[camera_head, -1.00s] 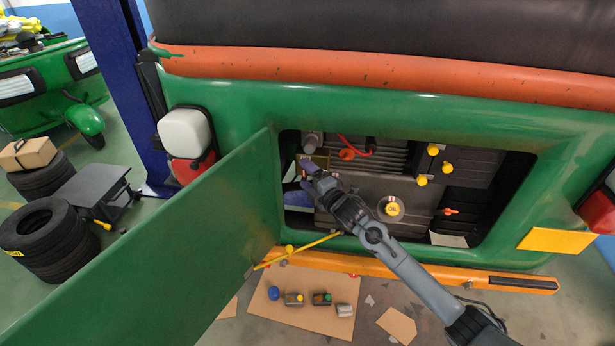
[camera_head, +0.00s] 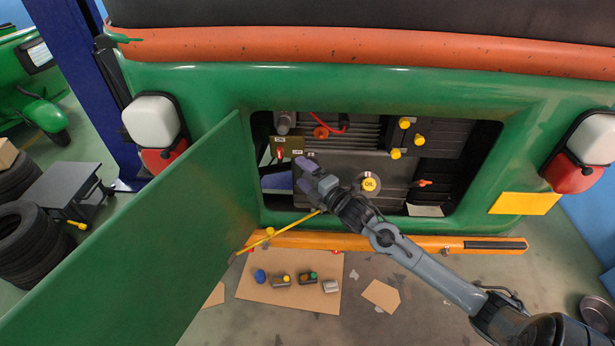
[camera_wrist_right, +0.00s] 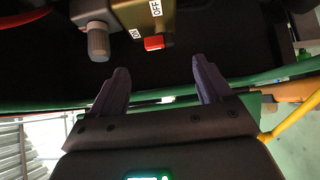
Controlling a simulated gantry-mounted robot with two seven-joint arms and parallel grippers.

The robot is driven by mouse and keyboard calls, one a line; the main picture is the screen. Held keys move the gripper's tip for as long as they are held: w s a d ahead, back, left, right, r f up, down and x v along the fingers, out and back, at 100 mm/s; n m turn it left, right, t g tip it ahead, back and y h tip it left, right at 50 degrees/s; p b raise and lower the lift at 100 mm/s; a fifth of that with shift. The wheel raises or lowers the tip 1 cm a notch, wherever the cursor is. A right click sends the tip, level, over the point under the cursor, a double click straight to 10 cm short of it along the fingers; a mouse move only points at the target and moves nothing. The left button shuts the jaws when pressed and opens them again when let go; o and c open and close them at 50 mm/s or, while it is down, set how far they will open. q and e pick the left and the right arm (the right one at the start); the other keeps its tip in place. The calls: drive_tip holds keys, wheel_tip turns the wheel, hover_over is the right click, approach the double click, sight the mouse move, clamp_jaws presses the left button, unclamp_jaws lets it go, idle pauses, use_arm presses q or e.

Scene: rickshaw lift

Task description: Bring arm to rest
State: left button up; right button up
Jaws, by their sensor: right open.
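My right gripper (camera_head: 308,178) is open and empty in front of the open engine bay of the green rickshaw (camera_head: 350,85). In the right wrist view its two purple fingers (camera_wrist_right: 155,85) stand apart with nothing between them. In the head view the small panel (camera_head: 288,146) with a red switch sits at the bay's upper left, above and left of the fingers. My left gripper is not in view.
The green hatch door (camera_head: 150,235) stands open at the left, with a yellow rod (camera_head: 285,230) by its lower edge. An orange bumper (camera_head: 390,243) runs below the bay. A cardboard sheet (camera_head: 250,290) with several small parts lies on the floor. A blue post (camera_head: 75,70) stands left.

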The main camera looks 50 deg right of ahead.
drive_tip(key=shift+s, duration=0.55)
drive_tip(key=s+a+f+m+g+y, duration=0.1)
drive_tip(key=s+a+f+m+g, duration=0.25)
drive_tip(key=s+a+f, duration=0.8)
drive_tip(key=s+a+f+m+g, duration=0.2)
drive_tip(key=s+a+m+g, duration=0.35)
drive_tip(key=s, duration=0.35)
drive_tip(key=s+a+f+m+g, duration=0.3)
drive_tip(key=s+a+m+g, duration=0.25)
drive_tip(key=s, duration=0.25)
wheel_tip(320, 180, up, 27)
drive_tip(key=p, duration=2.6)
drive_tip(key=shift+f+m+y, duration=0.15)
drive_tip(key=shift+m+y, duration=0.2)
drive_tip(key=shift+y, duration=0.05)
